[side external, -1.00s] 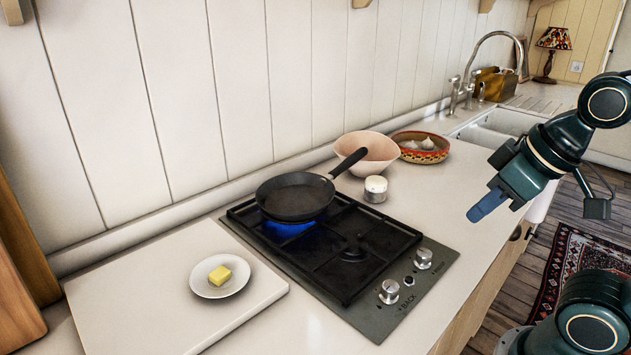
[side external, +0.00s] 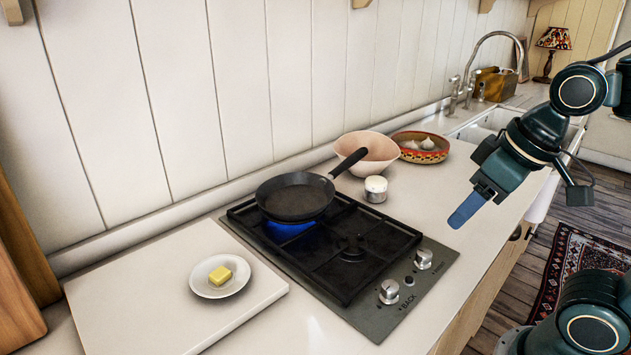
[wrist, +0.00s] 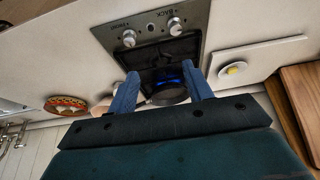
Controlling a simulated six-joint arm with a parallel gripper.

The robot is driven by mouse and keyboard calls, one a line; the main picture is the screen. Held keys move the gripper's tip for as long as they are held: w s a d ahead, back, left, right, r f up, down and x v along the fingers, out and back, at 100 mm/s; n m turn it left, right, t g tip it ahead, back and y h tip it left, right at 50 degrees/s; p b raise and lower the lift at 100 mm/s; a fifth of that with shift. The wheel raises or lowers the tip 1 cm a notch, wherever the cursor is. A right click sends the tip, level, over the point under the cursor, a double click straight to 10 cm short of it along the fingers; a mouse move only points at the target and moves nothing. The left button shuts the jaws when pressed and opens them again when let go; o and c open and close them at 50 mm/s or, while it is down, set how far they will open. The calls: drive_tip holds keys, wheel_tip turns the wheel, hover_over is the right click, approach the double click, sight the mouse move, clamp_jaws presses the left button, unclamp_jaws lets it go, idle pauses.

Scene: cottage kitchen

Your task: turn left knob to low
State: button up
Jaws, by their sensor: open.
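Two silver knobs sit on the hob's front strip. The knob by the word BACK (side external: 389,291), left when facing the hob from the counter's front, is nearer the side camera; it also shows in the wrist view (wrist: 174,25). The other knob (side external: 423,259) is nearer the sink. I cannot read the knobs' pointer settings. A blue flame (side external: 290,229) burns under the black pan (side external: 296,197) on the hob's back burner. My gripper (side external: 458,221) is open and empty, in the air to the right of both knobs in the side view, touching nothing. Its blue fingers are spread in the wrist view (wrist: 161,72).
The pan's handle points toward a pink bowl (side external: 366,153). A patterned bowl (side external: 420,148) holds garlic. A plate with butter (side external: 219,276) lies on a white board (side external: 150,300). The space above the knobs is clear.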

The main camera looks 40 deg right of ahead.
sight(391, 285)
drive_tip(key=w+a+f+g, duration=0.4)
drive_tip(key=w, duration=0.4)
drive_tip(key=shift+w+a+f+g, duration=0.2)
drive_tip(key=shift+w+g, duration=0.1)
drive_tip(key=shift+g, duration=0.1)
drive_tip(key=shift+f, duration=0.1)
drive_tip(key=shift+f, duration=6.75)
drive_tip(key=c, duration=1)
drive_tip(key=shift+o, duration=0.2)
